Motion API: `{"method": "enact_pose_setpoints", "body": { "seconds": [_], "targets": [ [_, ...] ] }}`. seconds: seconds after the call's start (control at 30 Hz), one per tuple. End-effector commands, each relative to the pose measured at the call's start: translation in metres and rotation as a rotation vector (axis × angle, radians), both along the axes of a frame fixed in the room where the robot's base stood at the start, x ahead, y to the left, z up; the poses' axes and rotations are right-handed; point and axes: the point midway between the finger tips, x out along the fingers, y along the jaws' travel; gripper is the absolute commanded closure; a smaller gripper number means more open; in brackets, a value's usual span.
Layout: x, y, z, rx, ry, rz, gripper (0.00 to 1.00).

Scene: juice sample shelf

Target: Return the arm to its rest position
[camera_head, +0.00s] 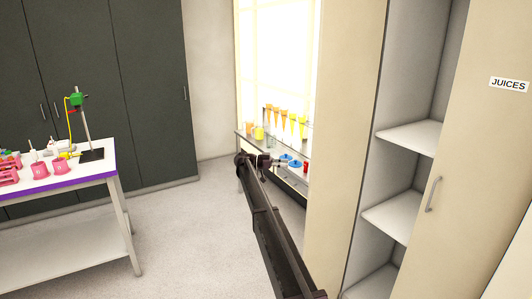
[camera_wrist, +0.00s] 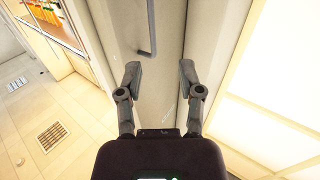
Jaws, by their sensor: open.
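My gripper (camera_wrist: 160,68) is open in the wrist view, with its two fingers apart and nothing between them. Behind the fingertips is a pale grey panel (camera_wrist: 167,95) with a dark bent bar (camera_wrist: 152,30). In the head view my dark arm reaches forward from the bottom edge, and my gripper (camera_head: 280,162) is small at its far end, in front of the lit sample shelf (camera_head: 308,152). The finger details are too small to tell there.
A cream cabinet marked JUICES (camera_head: 509,84) stands on the right, its visible shelves (camera_head: 405,215) empty. Several coloured tubes (camera_head: 285,120) stand on the lit shelf. A white table (camera_head: 75,180) with lab items is on the left. Floor between is clear.

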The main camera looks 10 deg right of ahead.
Motion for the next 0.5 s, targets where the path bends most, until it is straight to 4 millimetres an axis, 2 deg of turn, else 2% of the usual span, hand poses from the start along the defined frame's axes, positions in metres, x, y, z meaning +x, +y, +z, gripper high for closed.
{"method": "enact_pose_setpoints", "body": {
  "seconds": [0.17, 0.27, 0.5],
  "targets": [
    [-0.037, -0.014, -0.013, 0.101, 0.092, 0.015, 0.52],
    [-0.068, -0.026, -0.027, 0.200, 0.183, 0.036, 0.52],
    [-0.164, -0.047, -0.070, 0.510, 0.453, 0.154, 0.52]
  ]
}}
